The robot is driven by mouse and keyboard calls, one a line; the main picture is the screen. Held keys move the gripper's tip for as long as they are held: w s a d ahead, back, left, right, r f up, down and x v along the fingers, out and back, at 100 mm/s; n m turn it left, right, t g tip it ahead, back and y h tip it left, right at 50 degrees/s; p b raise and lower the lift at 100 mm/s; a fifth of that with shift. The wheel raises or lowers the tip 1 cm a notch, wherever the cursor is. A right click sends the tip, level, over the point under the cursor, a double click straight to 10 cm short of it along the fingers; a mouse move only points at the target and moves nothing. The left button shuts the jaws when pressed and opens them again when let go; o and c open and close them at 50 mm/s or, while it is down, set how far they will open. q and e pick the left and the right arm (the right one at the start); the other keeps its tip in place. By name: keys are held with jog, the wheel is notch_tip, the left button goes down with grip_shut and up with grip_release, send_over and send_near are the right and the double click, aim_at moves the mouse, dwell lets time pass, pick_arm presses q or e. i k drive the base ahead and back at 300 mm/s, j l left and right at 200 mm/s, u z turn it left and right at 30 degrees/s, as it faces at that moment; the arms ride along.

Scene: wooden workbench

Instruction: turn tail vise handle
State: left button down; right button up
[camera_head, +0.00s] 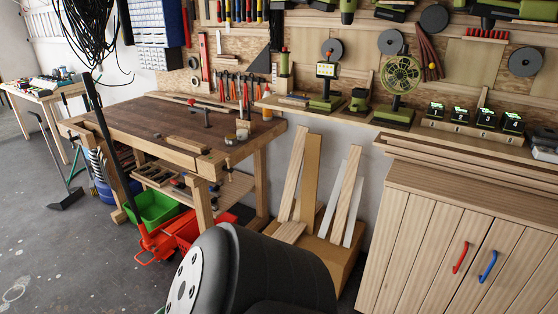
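The wooden workbench (150,118) with a dark brown top stands left of centre, some distance ahead. A wooden vise block (203,163) sits at its near corner. A small thin part (229,163) beside that block looks like the tail vise handle, but it is too small to tell its angle. Neither of my grippers is in view, and nothing of mine touches the bench. A large dark rounded part of my own body fills the bottom centre and hides the floor there.
A green bin (153,207) and red crates (190,232) are under and before the bench. Boards (310,175) lean in a cardboard box right of it. A wooden cabinet (430,235) stands at right. Grey floor (60,250) is open at left.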

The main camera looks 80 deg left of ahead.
aim_at(228, 169)
jog(key=u, duration=2.9)
